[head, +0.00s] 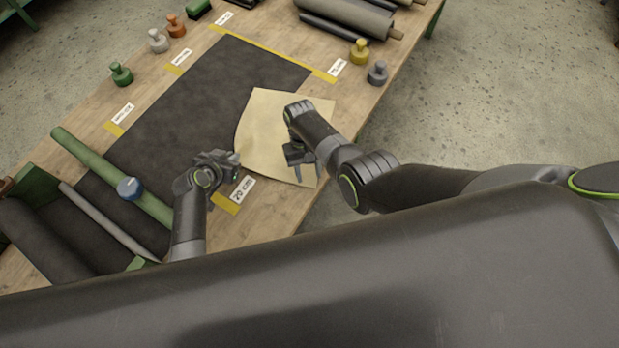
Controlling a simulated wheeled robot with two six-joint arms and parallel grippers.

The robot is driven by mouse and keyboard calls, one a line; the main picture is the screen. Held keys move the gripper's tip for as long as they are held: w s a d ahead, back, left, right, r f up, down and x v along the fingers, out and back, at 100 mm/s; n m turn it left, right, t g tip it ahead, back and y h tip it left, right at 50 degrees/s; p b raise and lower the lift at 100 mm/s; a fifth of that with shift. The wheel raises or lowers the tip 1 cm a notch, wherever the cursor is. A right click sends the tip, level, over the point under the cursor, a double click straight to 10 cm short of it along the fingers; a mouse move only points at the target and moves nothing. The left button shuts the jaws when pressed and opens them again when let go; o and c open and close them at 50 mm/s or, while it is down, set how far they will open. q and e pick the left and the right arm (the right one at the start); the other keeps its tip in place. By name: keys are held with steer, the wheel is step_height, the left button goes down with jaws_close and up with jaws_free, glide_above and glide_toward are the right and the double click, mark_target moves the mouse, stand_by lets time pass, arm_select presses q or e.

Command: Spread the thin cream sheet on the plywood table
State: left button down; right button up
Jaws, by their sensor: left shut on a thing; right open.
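The thin cream sheet (262,122) lies over the right edge of a dark sheet (215,85) and the bare plywood table (285,205). Its left edge bows outward. My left gripper (236,159) is shut on the cream sheet at its near left edge; the pinched part is mostly hidden by the fingers. My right gripper (309,176) is open, with its fingers pointing down over the sheet's near right corner. My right arm hides part of the sheet's right side. I cannot tell whether the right fingers touch the sheet.
Yellow tapes and labels, such as one reading 20 cm (243,188), mark the table. A green roll (110,175) with a blue knob (129,188) lies at left. Dark rolls (345,15) lie at the far end. Green, yellow (359,52) and grey (377,73) weights stand along the edges.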

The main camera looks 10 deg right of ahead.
steer(key=shift+s+f, duration=0.1)
steer(key=shift+c, duration=0.4)
jaws_close()
stand_by(0.3)
steer(key=shift+r, duration=2.5)
